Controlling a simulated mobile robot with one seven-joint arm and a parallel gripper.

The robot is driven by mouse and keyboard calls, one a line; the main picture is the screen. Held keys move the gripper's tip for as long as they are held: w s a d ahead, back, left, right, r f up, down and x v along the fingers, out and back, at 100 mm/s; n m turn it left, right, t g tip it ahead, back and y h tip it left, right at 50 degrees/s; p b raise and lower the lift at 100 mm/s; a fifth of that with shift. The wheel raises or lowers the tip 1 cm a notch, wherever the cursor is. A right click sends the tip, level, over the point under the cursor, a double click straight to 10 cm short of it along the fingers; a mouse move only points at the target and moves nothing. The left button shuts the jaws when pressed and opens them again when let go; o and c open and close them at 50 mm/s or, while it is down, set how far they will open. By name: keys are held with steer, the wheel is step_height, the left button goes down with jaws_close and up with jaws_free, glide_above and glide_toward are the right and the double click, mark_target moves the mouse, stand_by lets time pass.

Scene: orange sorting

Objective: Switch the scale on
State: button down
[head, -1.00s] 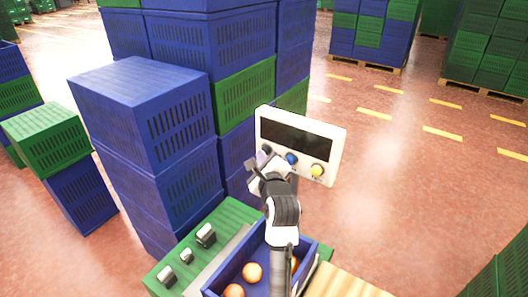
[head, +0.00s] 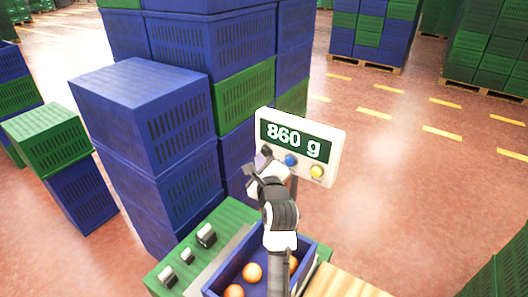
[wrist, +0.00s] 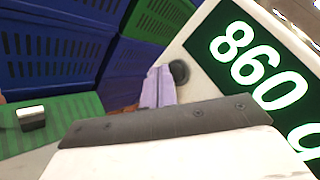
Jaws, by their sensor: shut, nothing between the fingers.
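The scale's white display head (head: 335,140) stands on a post, and its lit green screen (head: 295,142) reads 860 g. A blue button (head: 291,160) and a yellow button (head: 317,171) sit below the screen. My gripper (head: 265,153) is shut and empty, in front of the panel's lower left. Its pale fingertips (wrist: 158,86) are right beside the dark button; I cannot tell whether they touch it.
A blue crate (head: 222,280) with several oranges (head: 252,272) stands below my arm. A green surface (head: 222,220) with several metal weights (head: 206,236) lies to its left. Tall stacks of blue and green crates (head: 180,120) stand close behind.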

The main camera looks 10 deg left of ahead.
steer(key=shift+s+a, duration=0.1)
steer(key=shift+s, duration=0.2)
steer(key=shift+s+a+p, duration=0.3)
steer(key=shift+s+p, duration=0.05)
steer(key=shift+s, duration=0.4)
steer(key=shift+s+a+p, duration=0.35)
steer(key=shift+s+p, duration=0.05)
steer(key=shift+s, duration=0.4)
steer(key=shift+s+a+p, duration=0.3)
steer(key=shift+s+p, duration=0.05)
steer(key=shift+s, duration=0.4)
